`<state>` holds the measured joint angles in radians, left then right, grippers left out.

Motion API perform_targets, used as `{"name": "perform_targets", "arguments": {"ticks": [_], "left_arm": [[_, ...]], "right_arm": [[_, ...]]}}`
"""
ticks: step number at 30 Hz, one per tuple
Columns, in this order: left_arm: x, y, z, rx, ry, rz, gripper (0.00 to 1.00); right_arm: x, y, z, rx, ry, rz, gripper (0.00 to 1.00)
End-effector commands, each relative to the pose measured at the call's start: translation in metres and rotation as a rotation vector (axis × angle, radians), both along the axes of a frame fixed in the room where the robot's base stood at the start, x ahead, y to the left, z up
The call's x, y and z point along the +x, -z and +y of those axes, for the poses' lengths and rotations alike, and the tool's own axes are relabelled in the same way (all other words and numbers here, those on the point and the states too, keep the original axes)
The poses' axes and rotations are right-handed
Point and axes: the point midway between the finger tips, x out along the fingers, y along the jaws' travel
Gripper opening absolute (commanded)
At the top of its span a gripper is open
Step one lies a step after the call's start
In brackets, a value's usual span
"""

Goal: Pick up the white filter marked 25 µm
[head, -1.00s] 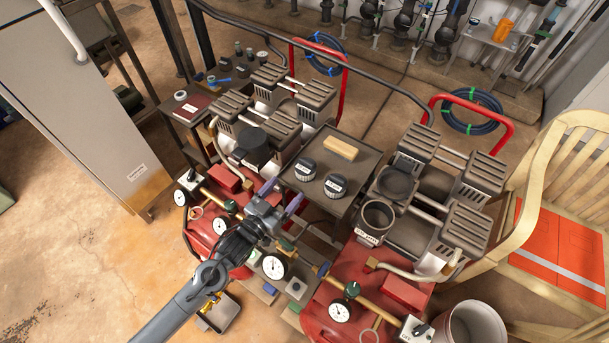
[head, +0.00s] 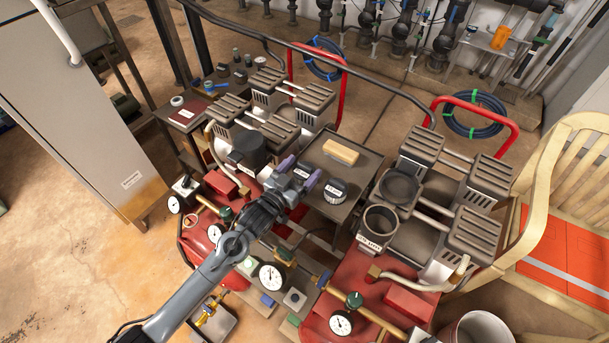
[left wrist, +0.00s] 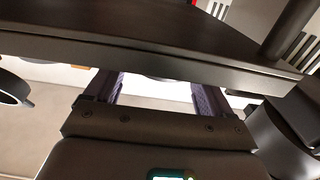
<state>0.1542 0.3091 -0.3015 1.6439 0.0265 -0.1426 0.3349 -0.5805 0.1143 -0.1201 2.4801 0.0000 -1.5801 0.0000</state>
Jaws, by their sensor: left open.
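Two round filters with dark ribbed sides and white labelled tops were on the dark tray (head: 349,173) between the two compressors. One filter (head: 334,191) now shows at the tray's front right; its marking is too small to read. The other is hidden behind my left gripper (head: 299,173). That gripper is open, its purple fingertips apart at the tray's front left. In the left wrist view the open fingers (left wrist: 155,92) point at a dark edge that crosses the picture, and no filter can be made out clearly between them. My right gripper is not in view.
A tan block (head: 341,151) lies at the back of the tray. A dark cylinder (head: 248,151) stands left of the gripper, and an open round cup (head: 380,221) stands right of the tray. Pressure gauges (head: 271,275) and red tanks are below.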

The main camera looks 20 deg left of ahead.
Motion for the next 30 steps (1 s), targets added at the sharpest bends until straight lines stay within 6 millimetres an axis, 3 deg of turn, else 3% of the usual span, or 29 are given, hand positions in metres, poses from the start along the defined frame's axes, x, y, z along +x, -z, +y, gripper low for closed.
{"name": "perform_targets", "arguments": {"ticks": [8,20,30], "left_arm": [[0.0020,-0.0003,-0.0006,0.000,0.000,0.001,0.83],[0.0017,0.0002,-0.0004,0.000,0.000,0.002,0.22],[0.0016,-0.0016,-0.0004,0.001,0.000,0.003,0.22]], "right_arm": [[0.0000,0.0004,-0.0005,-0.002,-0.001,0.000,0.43],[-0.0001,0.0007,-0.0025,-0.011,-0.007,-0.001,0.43],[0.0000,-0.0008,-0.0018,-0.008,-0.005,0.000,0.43]]}}
